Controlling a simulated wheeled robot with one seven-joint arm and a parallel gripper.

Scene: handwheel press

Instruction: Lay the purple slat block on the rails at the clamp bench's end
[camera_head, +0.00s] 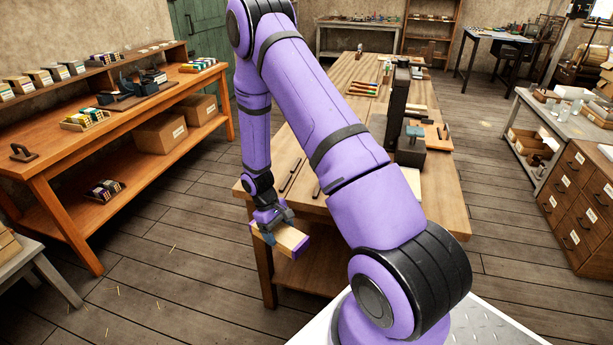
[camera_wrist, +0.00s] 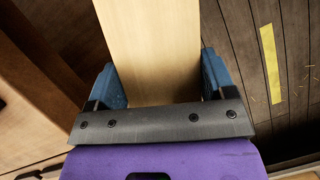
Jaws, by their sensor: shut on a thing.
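The slat block (camera_head: 291,239) is pale wood with purple ends. My gripper (camera_head: 268,226) is shut on it. In the wrist view the block (camera_wrist: 150,45) runs away between the two blue fingers of the gripper (camera_wrist: 158,80), and its near part is hidden behind the dark palm bar. The clamp bench (camera_head: 449,205) is the long wooden table in the middle. The block shows in front of the bench's near left corner; its exact height and gap are unclear. Dark strips, seemingly the rails (camera_head: 291,175), lie on the bench's near end, partly hidden by my arm.
A dark upright clamp (camera_head: 397,105) stands on the bench, with tools (camera_head: 366,88) farther back. Drawers (camera_head: 577,200) stand at right. Floor between left workbench and clamp bench is open.

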